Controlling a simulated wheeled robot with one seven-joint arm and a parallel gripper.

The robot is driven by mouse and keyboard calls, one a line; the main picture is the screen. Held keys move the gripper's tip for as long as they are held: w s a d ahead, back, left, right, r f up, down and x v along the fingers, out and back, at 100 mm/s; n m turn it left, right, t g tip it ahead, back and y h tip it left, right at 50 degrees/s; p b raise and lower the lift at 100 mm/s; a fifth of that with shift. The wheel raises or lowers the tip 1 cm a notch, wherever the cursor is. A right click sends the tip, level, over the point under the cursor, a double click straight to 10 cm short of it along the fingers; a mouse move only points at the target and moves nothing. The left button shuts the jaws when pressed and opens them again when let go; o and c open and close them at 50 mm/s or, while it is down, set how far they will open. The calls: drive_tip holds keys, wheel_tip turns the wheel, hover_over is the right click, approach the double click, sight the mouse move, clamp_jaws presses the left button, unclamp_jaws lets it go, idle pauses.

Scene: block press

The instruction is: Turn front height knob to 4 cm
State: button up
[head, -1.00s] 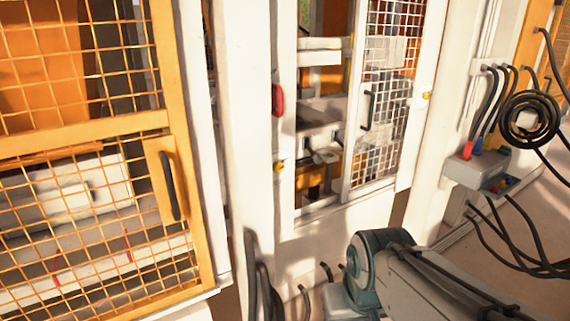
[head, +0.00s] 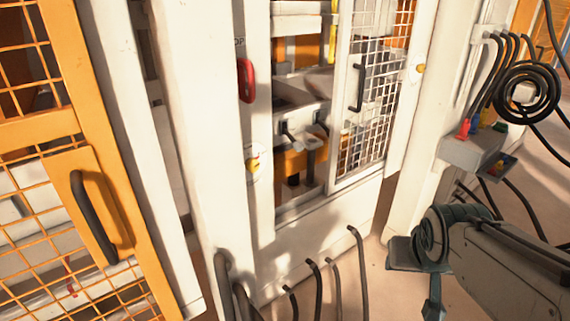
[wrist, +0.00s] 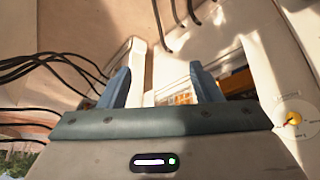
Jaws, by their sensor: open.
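A round white dial with a small yellow knob (head: 252,163) sits on the white post left of the press opening. A similar yellow knob (head: 420,68) is on the post to the right of the mesh door. In the wrist view a dial with a yellow knob (wrist: 293,119) and fine markings is at the right edge; its setting is too small to read, and I cannot tell which knob it is. My gripper (head: 420,280) is at the lower right in the head view, apart from both knobs. In the wrist view its two blue-grey fingers (wrist: 160,88) are spread with nothing between them.
A red handle (head: 246,80) is above the left dial. A mesh door (head: 375,90) with a black handle stands right of the opening. An orange mesh door (head: 75,125) is at left. Black hoses (head: 330,280) rise below the press, and a coiled cable (head: 527,92) hangs at right.

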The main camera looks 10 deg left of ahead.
drive_tip(key=w+a+f+n+t+y+b, duration=0.1)
drive_tip(key=w+a+f+t+b, duration=0.3)
drive_tip(key=w, duration=0.5)
drive_tip(key=n+t+y+b, duration=0.3)
drive_tip(key=n+y+b, duration=0.3)
drive_tip(key=y+b, duration=0.55)
approach(254, 167)
drive_tip(key=shift+y, duration=0.25)
drive_tip(key=x, duration=0.8)
drive_tip(key=shift+w+f, duration=0.15)
drive_tip(key=shift+w, duration=0.05)
drive_tip(key=c, duration=1)
